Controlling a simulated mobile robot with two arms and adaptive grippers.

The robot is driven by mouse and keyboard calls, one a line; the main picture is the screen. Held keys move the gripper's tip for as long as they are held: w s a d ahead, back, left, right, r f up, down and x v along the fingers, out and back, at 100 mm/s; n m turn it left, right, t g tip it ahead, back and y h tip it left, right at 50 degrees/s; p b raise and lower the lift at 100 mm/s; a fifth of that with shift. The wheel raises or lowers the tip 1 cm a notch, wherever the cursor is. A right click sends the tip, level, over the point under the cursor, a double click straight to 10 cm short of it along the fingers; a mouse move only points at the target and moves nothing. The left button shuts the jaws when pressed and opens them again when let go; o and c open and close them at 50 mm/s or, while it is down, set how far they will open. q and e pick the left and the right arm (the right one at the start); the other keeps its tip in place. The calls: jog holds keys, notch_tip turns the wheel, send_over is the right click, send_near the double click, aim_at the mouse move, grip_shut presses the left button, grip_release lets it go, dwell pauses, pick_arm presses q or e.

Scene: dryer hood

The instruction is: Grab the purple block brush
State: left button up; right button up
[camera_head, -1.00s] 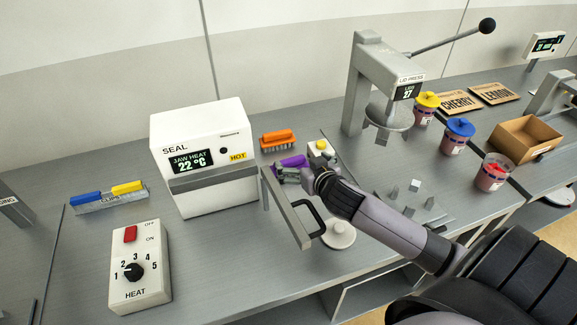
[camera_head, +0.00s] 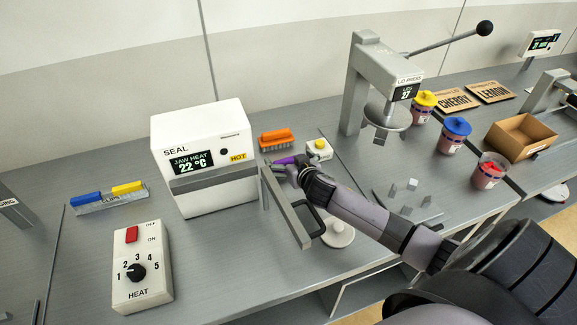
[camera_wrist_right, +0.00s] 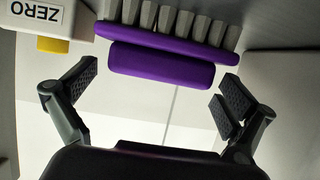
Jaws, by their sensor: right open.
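The purple block brush (camera_wrist_right: 162,66) shows at the top middle of the right wrist view, with its purple handle toward me and grey bristle tufts on the far side. In the head view only a small purple part of the brush (camera_head: 287,160) shows behind my gripper. My right gripper (camera_wrist_right: 155,92) is open. Its two pads stand apart, to the left and right of the handle and a little short of it; nothing is between them. In the head view my right gripper (camera_head: 284,170) is beside the sealer, over the brush. My left gripper is in neither view.
An orange brush (camera_head: 278,139) lies just behind. A white box with a yellow button (camera_head: 319,149) is close on the right, labelled ZERO in the wrist view. The white sealer (camera_head: 205,150) stands on the left, its grey bracket (camera_head: 290,212) in front. The lid press (camera_head: 362,85) stands right.

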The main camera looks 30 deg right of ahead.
jog(key=c, duration=1.1)
jog(key=shift+r, duration=0.15)
